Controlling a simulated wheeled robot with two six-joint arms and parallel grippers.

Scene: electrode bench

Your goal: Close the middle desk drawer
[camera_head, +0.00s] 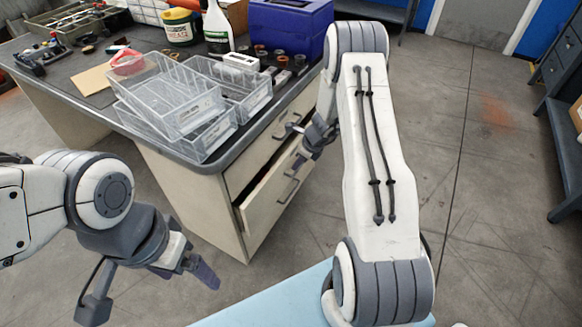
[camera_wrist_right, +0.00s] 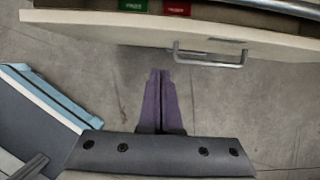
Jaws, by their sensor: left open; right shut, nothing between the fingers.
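The desk (camera_head: 140,139) stands at the left, with a cream drawer cabinet under its dark top. The middle drawer (camera_head: 262,204) is pulled out below a closed-looking top drawer (camera_head: 250,165). Its front with a metal handle also crosses the top of the right wrist view (camera_wrist_right: 110,24). My right gripper (camera_head: 302,163) is by that drawer front, partly hidden by my arm. In the right wrist view its purple fingers (camera_wrist_right: 160,73) are together and empty, pointing at the front just left of the handle; contact cannot be told. My left gripper (camera_head: 188,272) is open and empty, away from the desk.
Clear plastic trays (camera_head: 178,105), a blue box (camera_head: 290,30), a spray bottle (camera_head: 217,28) and a yellow-lidded tub (camera_head: 179,28) stand on the desk. Green and red labelled items (camera_wrist_right: 176,8) show inside the drawer. Concrete floor (camera_head: 490,200) is free at the right.

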